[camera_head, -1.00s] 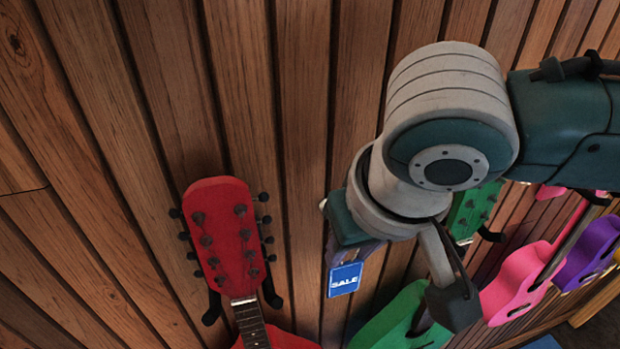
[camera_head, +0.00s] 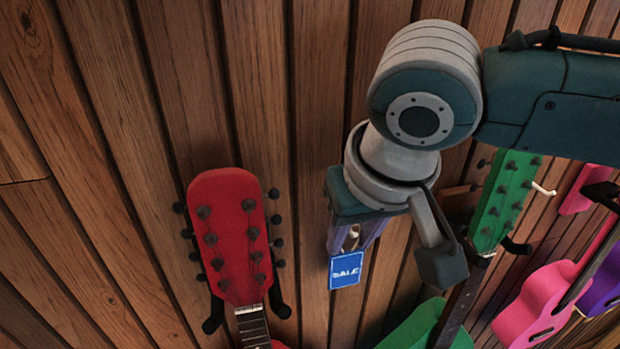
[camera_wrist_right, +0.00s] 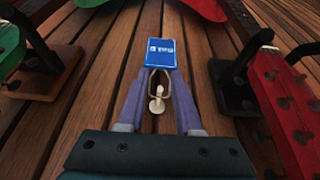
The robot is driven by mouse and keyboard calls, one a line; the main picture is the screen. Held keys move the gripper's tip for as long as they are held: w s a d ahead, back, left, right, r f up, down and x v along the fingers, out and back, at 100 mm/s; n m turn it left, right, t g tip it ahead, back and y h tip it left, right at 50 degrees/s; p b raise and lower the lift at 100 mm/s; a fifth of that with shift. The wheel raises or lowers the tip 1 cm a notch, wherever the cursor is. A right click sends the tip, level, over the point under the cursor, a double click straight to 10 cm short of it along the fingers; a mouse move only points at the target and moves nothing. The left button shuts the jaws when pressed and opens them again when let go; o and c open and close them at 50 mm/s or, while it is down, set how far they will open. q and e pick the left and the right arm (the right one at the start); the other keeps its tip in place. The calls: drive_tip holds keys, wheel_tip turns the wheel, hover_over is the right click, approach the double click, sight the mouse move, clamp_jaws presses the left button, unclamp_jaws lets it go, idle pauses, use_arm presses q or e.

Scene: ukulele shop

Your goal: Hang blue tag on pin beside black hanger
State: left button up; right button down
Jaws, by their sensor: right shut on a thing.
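The blue tag (camera_head: 346,270) with white lettering hangs at the fingertips of my right gripper (camera_head: 352,240), close to the wooden wall. In the right wrist view the blue tag (camera_wrist_right: 160,53) lies beyond the fingertips (camera_wrist_right: 158,76), which are shut on its pale loop. A cream pin (camera_wrist_right: 157,104) with a round head shows between the fingers, by the loop. I cannot tell whether the loop is around the pin. A black hanger (camera_wrist_right: 240,85) is right of the tag, and another black hanger (camera_wrist_right: 38,55) is left of it. My left gripper is not in view.
A red ukulele (camera_head: 232,235) hangs left of my right gripper. A green ukulele (camera_head: 505,195) hangs to its right, with another pale pin (camera_head: 543,189) beside its head. Pink and purple ukuleles hang farther right. The slatted wall is bare left of the red ukulele.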

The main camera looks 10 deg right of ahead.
idle(0.4)
drive_tip(key=c, duration=0.5)
unclamp_jaws()
drive_tip(key=b+v, duration=0.3)
drive_tip(key=v, duration=0.6)
drive_tip(key=s+a+n+y+p, duration=0.2)
drive_tip(key=s+a+y+p, duration=0.1)
drive_tip(key=s+a+p, duration=0.3)
drive_tip(key=s+d+f+h+p, duration=0.2)
drive_tip(key=s+d+h+p, duration=0.1)
drive_tip(key=s+d, duration=0.9)
drive_tip(key=shift+s+d+f+g+p, duration=0.3)
drive_tip(key=shift+s+d, duration=0.05)
drive_tip(key=shift+d, duration=0.1)
